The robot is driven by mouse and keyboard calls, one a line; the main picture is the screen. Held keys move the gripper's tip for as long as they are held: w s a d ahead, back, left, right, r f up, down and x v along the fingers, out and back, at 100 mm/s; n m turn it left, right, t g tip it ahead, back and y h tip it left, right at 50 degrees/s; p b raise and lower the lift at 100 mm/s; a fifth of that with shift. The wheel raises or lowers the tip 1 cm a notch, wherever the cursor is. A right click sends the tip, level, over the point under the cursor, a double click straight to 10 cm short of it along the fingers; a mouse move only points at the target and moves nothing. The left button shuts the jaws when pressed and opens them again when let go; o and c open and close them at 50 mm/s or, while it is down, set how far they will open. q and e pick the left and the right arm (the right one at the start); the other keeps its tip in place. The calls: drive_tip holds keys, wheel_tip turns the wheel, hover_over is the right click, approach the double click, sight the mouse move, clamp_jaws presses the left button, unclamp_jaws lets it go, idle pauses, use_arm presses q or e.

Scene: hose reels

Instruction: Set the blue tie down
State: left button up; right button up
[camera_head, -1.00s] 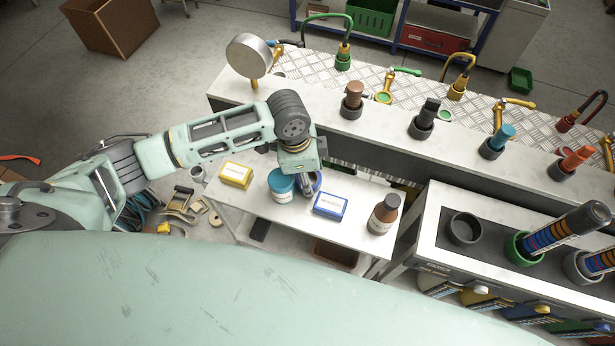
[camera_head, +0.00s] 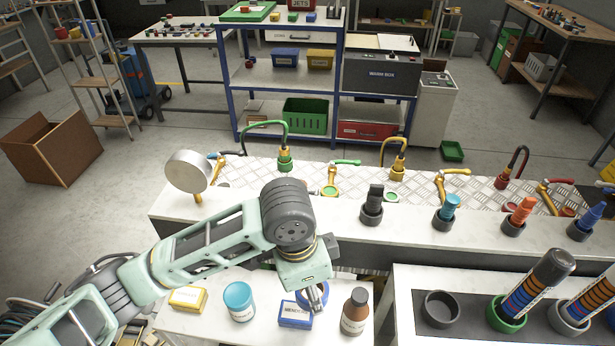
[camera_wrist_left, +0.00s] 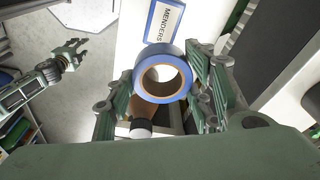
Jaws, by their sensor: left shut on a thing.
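The blue tie looks like a blue tape roll with a tan core (camera_wrist_left: 162,51). My left gripper (camera_wrist_left: 163,88) is shut on it, one finger on each side, in the left wrist view. In the head view the roll (camera_head: 301,298) is partly hidden by my left gripper (camera_head: 316,297), just behind the blue-and-white box (camera_head: 295,314) on the small white table (camera_head: 258,334). I cannot tell whether the roll touches the tabletop. My right gripper (camera_wrist_left: 72,54) hangs empty over the floor at the left of the wrist view, its fingers apart.
A dark holder panel (camera_head: 463,325) is at the right.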

use_arm(q)
drive_tip(key=shift+a+r, duration=0.15)
drive_tip(key=a+r+n+b, duration=0.1)
drive_tip(key=a+r+n, duration=0.3)
drive_tip(key=a+n, duration=0.3)
drive_tip(key=a+r+n+t+y+b, duration=0.1)
drive_tip(key=a+r+n+b, duration=0.1)
drive_tip(key=a+r+n, duration=0.3)
drive_tip(key=a+n, duration=0.1)
drive_tip(key=a, duration=0.3)
drive_tip(key=shift+w+n+y, duration=0.3)
drive_tip(key=shift+w+n, duration=0.05)
drive_tip(key=shift+n, duration=0.05)
